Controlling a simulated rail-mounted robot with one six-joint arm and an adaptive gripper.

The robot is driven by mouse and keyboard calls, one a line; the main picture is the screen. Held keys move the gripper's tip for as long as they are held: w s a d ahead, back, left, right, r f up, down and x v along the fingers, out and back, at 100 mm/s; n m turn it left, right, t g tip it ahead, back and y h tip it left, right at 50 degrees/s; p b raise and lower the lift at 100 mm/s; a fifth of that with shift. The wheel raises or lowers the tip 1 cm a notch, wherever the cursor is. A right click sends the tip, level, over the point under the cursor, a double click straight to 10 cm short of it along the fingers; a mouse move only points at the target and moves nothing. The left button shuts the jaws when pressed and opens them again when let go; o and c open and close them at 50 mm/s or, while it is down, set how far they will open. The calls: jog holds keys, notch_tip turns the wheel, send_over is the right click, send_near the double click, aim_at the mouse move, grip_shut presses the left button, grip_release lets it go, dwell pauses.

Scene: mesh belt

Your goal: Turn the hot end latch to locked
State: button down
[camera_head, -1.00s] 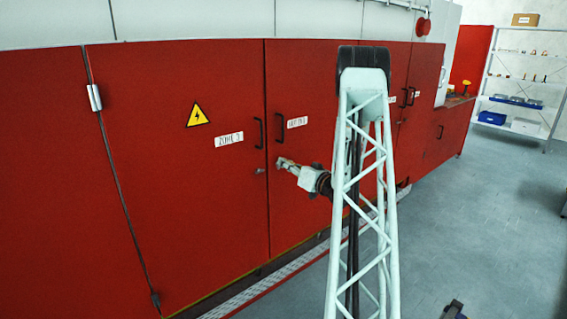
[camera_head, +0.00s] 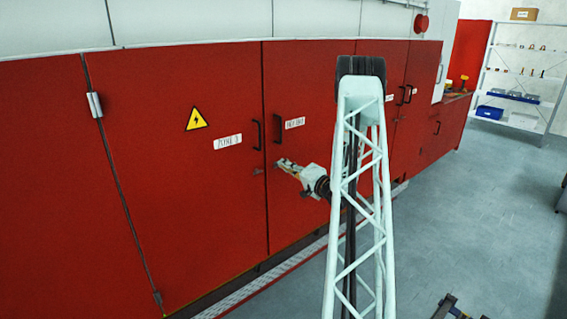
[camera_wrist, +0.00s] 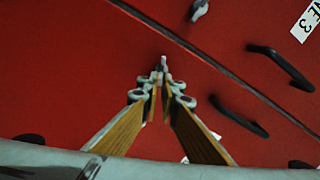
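The hot end latch (camera_wrist: 164,65) is a small grey fitting on the red door, just beyond my fingertips in the wrist view. My fingers partly cover it there, and I cannot tell its angle or whether they touch it. In the head view my gripper (camera_head: 284,165) reaches left to the hot end door (camera_head: 300,205), near its left edge and below its handle and label, and hides the latch. My gripper (camera_wrist: 162,92) shows two orange-brown pads with a narrow gap between the tips. It looks open around the latch's near end, with no clear grip.
The ZONE 3 door (camera_head: 170,230) is to the left, with its own latch (camera_head: 258,171), also visible in the wrist view (camera_wrist: 200,9). Black handles (camera_head: 278,128) stick out near the door seam.

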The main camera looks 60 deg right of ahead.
jog(key=shift+f+m+p, duration=0.2)
jog(key=shift+m+p, duration=0.3)
jog(key=shift+m, duration=0.65)
jog(key=shift+f+m+p, duration=0.15)
jog(key=shift+m+p, duration=0.3)
jog(key=shift+m, duration=0.7)
jog(key=c, duration=3.3)
grip_release()
jog(key=shift+c, duration=0.2)
jog(key=o, duration=0.5)
jog(key=shift+c, duration=0.2)
jog(key=shift+s, duration=0.15)
jog(key=v, duration=1.1)
jog(key=shift+s, duration=0.35)
jog(key=shift+a, duration=0.1)
jog(key=shift+w, duration=0.1)
